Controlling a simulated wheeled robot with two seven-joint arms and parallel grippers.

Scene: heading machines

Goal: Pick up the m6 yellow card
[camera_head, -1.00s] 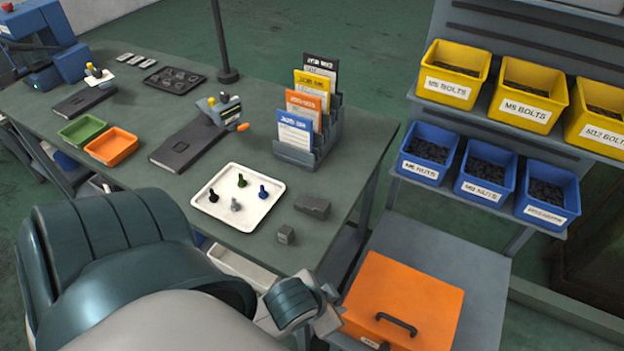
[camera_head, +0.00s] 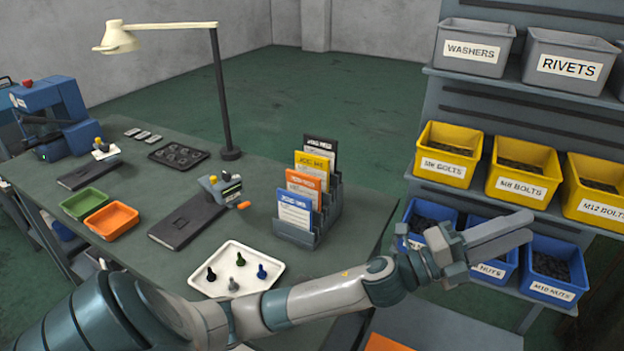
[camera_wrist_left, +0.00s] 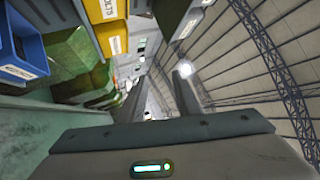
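The yellow card (camera_head: 313,168) stands in a grey card rack (camera_head: 297,236) on the workbench, in the head view. A black card (camera_head: 321,150) is behind it and an orange card (camera_head: 303,187) and a blue card (camera_head: 294,210) are in front. Its lower part is hidden and its printed label is too small to read surely. My left gripper (camera_head: 526,227) is to the right of the rack, past the bench edge, in front of the blue bins. Its fingers are apart and empty, also in the left wrist view (camera_wrist_left: 162,80). My right gripper is not in view.
A white tray (camera_head: 274,261) with several small pegs, a dark binder (camera_head: 180,228) and a lamp (camera_head: 222,100) are on the bench (camera_head: 350,215). Shelves with yellow bins (camera_head: 446,158) and blue bins (camera_head: 551,282) stand at the right, close to my left gripper.

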